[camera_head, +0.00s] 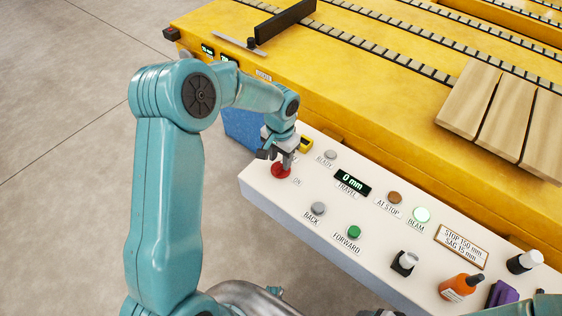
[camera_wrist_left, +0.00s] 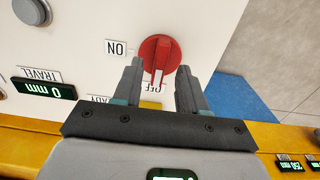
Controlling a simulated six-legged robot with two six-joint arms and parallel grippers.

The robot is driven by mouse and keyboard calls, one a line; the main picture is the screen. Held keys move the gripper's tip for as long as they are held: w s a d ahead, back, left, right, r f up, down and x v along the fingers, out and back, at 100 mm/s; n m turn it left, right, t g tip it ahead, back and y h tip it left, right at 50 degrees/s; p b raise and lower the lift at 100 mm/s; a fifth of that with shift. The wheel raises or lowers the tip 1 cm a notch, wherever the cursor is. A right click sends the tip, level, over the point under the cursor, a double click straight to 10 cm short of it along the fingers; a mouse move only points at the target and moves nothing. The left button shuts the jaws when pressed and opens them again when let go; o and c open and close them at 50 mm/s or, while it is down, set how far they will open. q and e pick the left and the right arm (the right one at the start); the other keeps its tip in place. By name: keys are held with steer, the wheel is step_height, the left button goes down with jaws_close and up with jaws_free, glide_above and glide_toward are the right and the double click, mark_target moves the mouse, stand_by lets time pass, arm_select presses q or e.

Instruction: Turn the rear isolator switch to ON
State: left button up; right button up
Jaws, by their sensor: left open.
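The red rotary isolator switch (camera_head: 281,171) is at the far left end of the white control panel (camera_head: 262,186), partly hidden by my left gripper in the head view. In the left wrist view the round red knob (camera_wrist_left: 155,48) has a white pointer line aimed at the OFF label (camera_wrist_left: 155,87). The ON label (camera_wrist_left: 116,48) is to the left of the knob there. My left gripper (camera_head: 283,158) is open just above the switch. In the left wrist view its two fingers (camera_wrist_left: 159,75) straddle the knob's pointer side; contact cannot be told.
The panel also carries a BACK button (camera_head: 318,208), a green FORWARD button (camera_head: 354,232), a TRAVEL display (camera_head: 353,182) and a lit BEAM button (camera_head: 422,214). An orange bottle (camera_head: 461,287) stands at the right. Yellow machinery (camera_head: 350,85) lies behind the panel.

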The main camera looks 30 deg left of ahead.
mark_target(281, 167)
arm_select(q)
steer(key=shift+f, duration=1.3)
jaws_close()
